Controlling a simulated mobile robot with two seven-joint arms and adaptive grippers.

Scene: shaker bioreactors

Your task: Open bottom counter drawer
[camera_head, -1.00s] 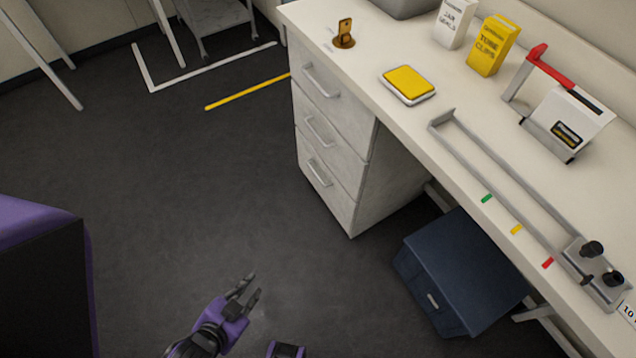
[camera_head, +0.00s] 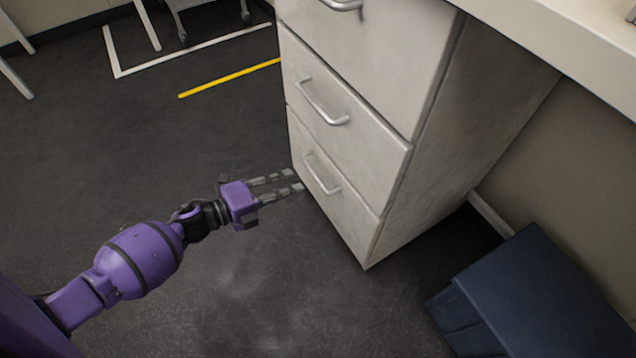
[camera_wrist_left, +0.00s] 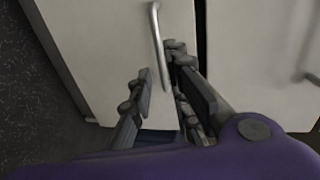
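The bottom counter drawer (camera_head: 350,210) is shut, flush with the drawers above it in the white counter unit. Its silver bar handle (camera_head: 320,177) runs along its front. My left gripper (camera_head: 296,183) comes in from the left, close to this handle, with its fingers apart. In the left wrist view, a handle (camera_wrist_left: 158,40) lies just ahead of my left gripper (camera_wrist_left: 160,85), near the right finger; whether they touch I cannot tell. Nothing is held. My right gripper is not in view.
The middle drawer (camera_head: 365,150) with its own handle sits directly above. A dark blue box (camera_head: 545,300) stands on the floor to the right, under the countertop (camera_head: 570,40). The dark floor left of the drawers is free.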

